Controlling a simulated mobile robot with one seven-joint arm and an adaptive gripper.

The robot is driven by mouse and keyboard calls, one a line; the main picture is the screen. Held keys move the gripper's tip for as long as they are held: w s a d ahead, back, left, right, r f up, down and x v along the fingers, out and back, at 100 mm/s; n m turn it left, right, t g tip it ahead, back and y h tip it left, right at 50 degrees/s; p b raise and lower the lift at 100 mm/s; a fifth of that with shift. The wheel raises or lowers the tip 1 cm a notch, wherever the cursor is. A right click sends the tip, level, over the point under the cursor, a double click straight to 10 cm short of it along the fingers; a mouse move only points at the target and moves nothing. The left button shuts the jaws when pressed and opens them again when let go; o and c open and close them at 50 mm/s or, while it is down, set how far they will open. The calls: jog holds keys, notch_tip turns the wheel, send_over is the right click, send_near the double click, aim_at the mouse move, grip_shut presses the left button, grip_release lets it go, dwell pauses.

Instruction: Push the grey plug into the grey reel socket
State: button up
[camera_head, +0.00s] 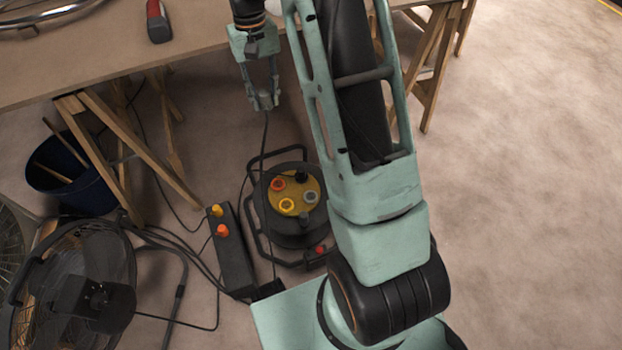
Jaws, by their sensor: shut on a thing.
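My gripper (264,101) hangs at the upper middle, in front of the table edge. It points down and is shut on the grey plug (265,104), mostly hidden between the fingertips. A thin dark cable runs down from it toward the reel. The black cable reel (262,215) lies on the floor below, apart from the plug. Its yellow face carries several coloured sockets. The grey reel socket (311,197) is on the right of this face and looks empty. Dark plugs or caps sit at the top and bottom of the face.
A wooden table (100,62) on trestles stands behind, with a red-and-black tool (158,21) on it. A black power strip (232,255) with yellow and orange plugs lies left of the reel. A fan (85,290), a blue bucket (70,175) and loose cables crowd the left. Floor at right is clear.

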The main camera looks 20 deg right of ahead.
notch_tip(320, 180, down, 21)
jog(key=w+m+t+y, duration=0.1)
jog(key=w+m, duration=0.1)
jog(key=m, duration=1.5)
jog(key=shift+w+a+m, duration=0.35)
jog(key=shift+w+m, duration=0.05)
jog(key=s+d+f+m, duration=0.1)
jog(key=f+m, duration=0.2)
jog(key=s+d+f+m, duration=0.1)
jog(key=d+f+m, duration=0.1)
jog(key=f+m, duration=0.1)
jog(key=d+f+m+t, duration=0.1)
jog(key=d+f+m, duration=0.1)
jog(key=f+m, duration=0.1)
jog(key=shift+s+d+f+p, duration=0.25)
jog(key=shift+s+f+p, duration=0.05)
jog(key=shift+s, duration=0.1)
jog(key=m, duration=0.7)
send_over(310, 195)
notch_tip(310, 195, down, 6)
jog(key=shift+s+f+t+h, duration=0.1)
jog(key=shift+s+t+h, duration=0.15)
jog(key=shift+t+h, duration=0.15)
jog(key=shift+f, duration=0.1)
jog(key=shift+f+b, duration=2.15)
jog(key=shift+f, duration=0.65)
jog(key=shift+f+b, duration=0.55)
jog(key=shift+b, duration=0.1)
